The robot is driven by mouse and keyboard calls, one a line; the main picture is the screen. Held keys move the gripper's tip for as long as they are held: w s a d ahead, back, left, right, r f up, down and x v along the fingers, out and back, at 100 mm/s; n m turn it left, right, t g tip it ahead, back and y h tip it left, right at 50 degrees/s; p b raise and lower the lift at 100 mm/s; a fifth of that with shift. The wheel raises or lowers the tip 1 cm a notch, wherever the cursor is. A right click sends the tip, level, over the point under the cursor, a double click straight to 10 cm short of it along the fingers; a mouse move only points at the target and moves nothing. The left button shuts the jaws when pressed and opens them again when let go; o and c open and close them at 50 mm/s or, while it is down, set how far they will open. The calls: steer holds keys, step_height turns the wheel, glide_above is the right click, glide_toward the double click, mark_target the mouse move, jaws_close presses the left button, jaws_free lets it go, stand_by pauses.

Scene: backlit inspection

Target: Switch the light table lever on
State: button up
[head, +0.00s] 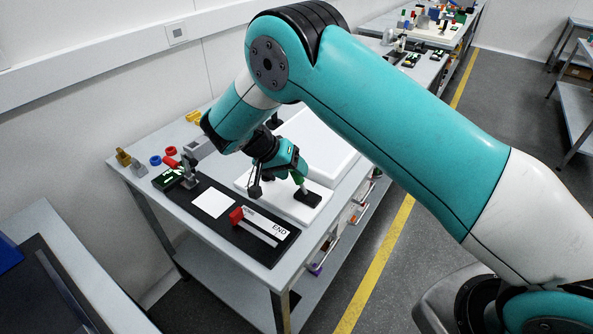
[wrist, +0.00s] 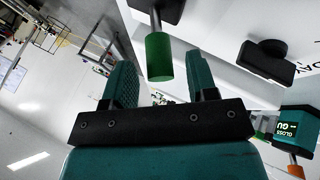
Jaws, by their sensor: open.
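The light table lever is a green cylindrical handle (head: 298,178) on a small black base (head: 308,198), set on a white panel (head: 275,203). In the wrist view the green handle (wrist: 159,57) hangs from its dark mount (wrist: 157,10) at the top. My gripper (head: 289,168) is open and close to the handle. In the wrist view its two fingers (wrist: 163,82) appear on either side of the handle's free end, with gaps on both sides. I cannot tell how deep the handle sits between them. My arm hides part of the panel.
A black board (head: 265,248) marked END, with a red block (head: 237,216), lies in front. A white square (head: 212,202) is beside it. Red and blue rings and yellow pieces sit at the table's left. A black knob (wrist: 268,60) and teal gloss device (wrist: 296,120) show right in the wrist view.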

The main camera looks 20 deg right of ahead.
steer(key=shift+x, duration=1.05)
jaws_close()
